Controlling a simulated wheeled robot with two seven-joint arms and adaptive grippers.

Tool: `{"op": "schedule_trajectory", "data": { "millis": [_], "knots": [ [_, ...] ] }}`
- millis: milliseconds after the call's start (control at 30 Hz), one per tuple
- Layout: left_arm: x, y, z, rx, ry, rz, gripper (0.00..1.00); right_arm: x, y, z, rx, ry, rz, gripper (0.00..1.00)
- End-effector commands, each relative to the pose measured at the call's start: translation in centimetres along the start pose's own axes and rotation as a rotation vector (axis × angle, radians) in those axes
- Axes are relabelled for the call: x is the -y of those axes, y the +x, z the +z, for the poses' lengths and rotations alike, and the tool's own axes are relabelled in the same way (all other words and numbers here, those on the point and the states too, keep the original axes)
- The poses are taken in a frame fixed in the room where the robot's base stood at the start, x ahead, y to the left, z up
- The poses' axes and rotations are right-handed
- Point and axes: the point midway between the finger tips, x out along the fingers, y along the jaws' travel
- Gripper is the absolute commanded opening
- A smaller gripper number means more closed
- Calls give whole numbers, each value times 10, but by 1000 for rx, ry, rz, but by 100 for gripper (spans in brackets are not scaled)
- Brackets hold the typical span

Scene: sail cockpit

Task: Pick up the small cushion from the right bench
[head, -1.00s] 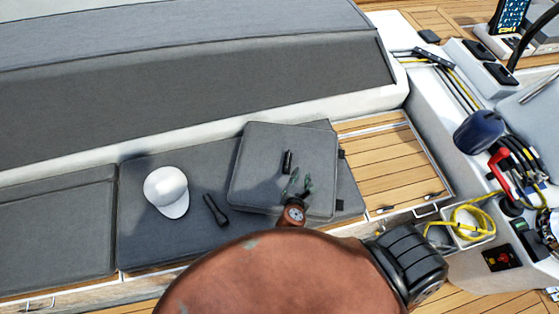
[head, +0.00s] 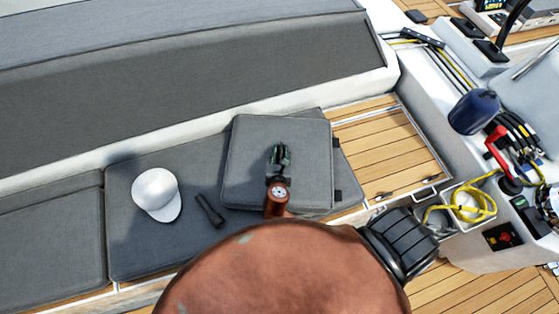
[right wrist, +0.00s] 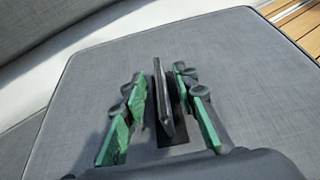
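The small grey square cushion (head: 245,165) lies flat on the longer bench cushion (head: 150,235); it fills much of the right wrist view (right wrist: 235,60). A thin black upright piece (right wrist: 163,95), like a handle, stands on a dark base in its middle. My right gripper (head: 279,155) is over the middle of the cushion. Its green-padded fingers (right wrist: 160,80) are open, one on each side of the black piece, with gaps visible on both sides. In the head view the gripper mostly hides that piece. My left gripper is not in view.
A white cap (head: 157,193) and a black flashlight (head: 209,210) lie on the bench left of the small cushion. Bare wooden slats (head: 385,150) lie to its right. A grey backrest (head: 190,85) rises behind. A yellow rope (head: 470,203) and red handle (head: 497,150) are farther right.

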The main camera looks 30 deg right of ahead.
Motion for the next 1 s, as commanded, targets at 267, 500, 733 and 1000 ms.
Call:
{"op": "schedule_trajectory", "data": {
  "millis": [267,500,733,1000],
  "knots": [
    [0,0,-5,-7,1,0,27,0,0,0,-1,1,0,20],
    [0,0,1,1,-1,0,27,0,-1,0,-1,1,0,3],
    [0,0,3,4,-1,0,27,0,-1,0,-1,1,0,0],
    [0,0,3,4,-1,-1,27,0,-1,0,-1,1,0,0]
  ]
}}
